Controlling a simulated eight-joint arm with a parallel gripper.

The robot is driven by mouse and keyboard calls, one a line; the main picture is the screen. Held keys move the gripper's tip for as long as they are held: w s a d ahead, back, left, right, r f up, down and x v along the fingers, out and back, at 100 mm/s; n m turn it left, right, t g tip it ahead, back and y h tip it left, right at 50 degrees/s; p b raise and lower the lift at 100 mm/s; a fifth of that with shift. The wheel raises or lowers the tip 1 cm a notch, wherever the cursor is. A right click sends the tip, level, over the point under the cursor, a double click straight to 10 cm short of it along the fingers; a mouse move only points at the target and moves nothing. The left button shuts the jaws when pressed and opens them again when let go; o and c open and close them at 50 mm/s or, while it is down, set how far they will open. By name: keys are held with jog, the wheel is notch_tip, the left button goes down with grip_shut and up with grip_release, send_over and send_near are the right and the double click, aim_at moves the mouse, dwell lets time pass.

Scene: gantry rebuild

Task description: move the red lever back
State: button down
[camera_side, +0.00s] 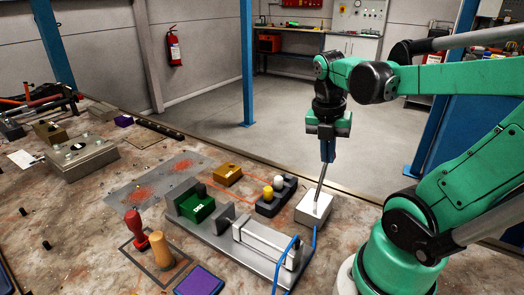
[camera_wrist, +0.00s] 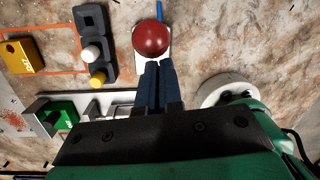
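The lever's red ball knob (camera_wrist: 151,38) shows whole in the wrist view, over its white base. In the side view the lever is a thin metal rod (camera_side: 321,185) rising from a white box (camera_side: 314,207), leaning slightly right at its top. The knob does not show there; my gripper's fingers seem to hide it. My gripper (camera_side: 328,157) points down at the rod's top. In the wrist view its two blue fingers (camera_wrist: 159,68) lie together, with their tips right at the knob's lower edge and nothing seen between them. Whether they touch the knob I cannot tell.
A block with yellow and white knobs (camera_side: 268,207) stands left of the lever box. A green block (camera_side: 197,207) sits in a grey vise (camera_side: 228,238). A red-handled stamp (camera_side: 136,229) and a wooden peg (camera_side: 161,249) stand at the front. A blue cable (camera_side: 314,243) runs from the box.

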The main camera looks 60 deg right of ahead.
jog(key=shift+d+r, duration=0.5)
jog(key=shift+r, duration=0.35)
jog(key=a, duration=0.4)
jog(key=d+r, duration=0.5)
jog(key=r, duration=0.4)
jog(key=w+a+f+m+t, duration=0.4)
jog(key=a+m, duration=0.4)
jog(key=m, duration=0.2)
jog(key=w+a+f+m+t+y, duration=0.1)
jog(key=w+a+f+m+t, duration=0.3)
jog(key=a+m, duration=0.4)
notch_tip(320, 180, down, 3)
jog(key=shift+w+a+r+m+y, duration=0.25)
jog(key=shift+w+m, duration=0.4)
jog(key=shift+m, duration=0.35)
jog(key=shift+d, duration=0.1)
